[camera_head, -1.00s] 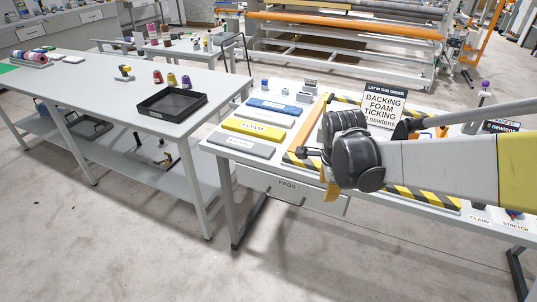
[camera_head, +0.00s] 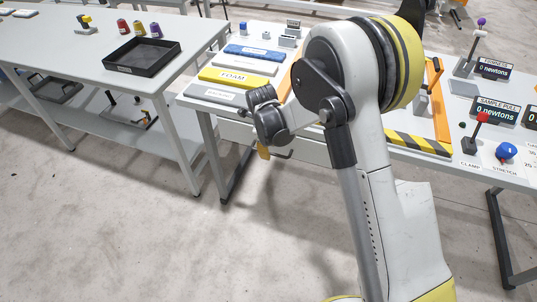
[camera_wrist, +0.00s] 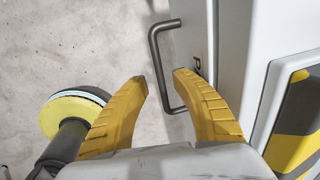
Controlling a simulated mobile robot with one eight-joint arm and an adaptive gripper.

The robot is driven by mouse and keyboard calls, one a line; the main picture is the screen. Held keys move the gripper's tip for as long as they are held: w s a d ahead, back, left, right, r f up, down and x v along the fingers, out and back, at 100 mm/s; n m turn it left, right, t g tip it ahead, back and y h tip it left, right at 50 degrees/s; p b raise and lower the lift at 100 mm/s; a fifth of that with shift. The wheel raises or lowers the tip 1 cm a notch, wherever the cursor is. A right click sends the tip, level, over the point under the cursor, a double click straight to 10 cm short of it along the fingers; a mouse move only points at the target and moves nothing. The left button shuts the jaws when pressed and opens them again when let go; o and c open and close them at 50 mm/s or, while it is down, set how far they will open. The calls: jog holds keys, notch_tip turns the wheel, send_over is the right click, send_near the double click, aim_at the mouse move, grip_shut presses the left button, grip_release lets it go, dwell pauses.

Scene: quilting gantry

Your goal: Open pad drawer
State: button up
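The pad drawer (camera_head: 308,153) is a pale front under the table's near edge, partly hidden by my arm. Its dark U-shaped handle (camera_head: 283,155) stands out from it. In the wrist view the drawer front (camera_wrist: 199,25) is at the right, with part of its lettering showing, and the handle (camera_wrist: 154,55) crosses the gap between my fingertips in the picture. My gripper (camera_wrist: 160,77) is open, with two yellow fingers. The right finger overlaps the drawer front and one handle end; contact cannot be told. In the head view my gripper (camera_head: 264,152) is beside the handle, mostly hidden.
On the worktable lie a grey pad (camera_head: 210,95), a yellow foam pad (camera_head: 234,77) and a blue pad (camera_head: 256,53). Clamp and stretch controls (camera_head: 482,131) stand at the right. A side table with a black tray (camera_head: 142,56) is at left. The floor in front is clear.

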jog(key=shift+w+d+f, duration=0.1)
jog(key=shift+w+f, duration=0.1)
jog(key=shift+f, duration=0.65)
grip_shut()
jog(key=shift+s, duration=0.1)
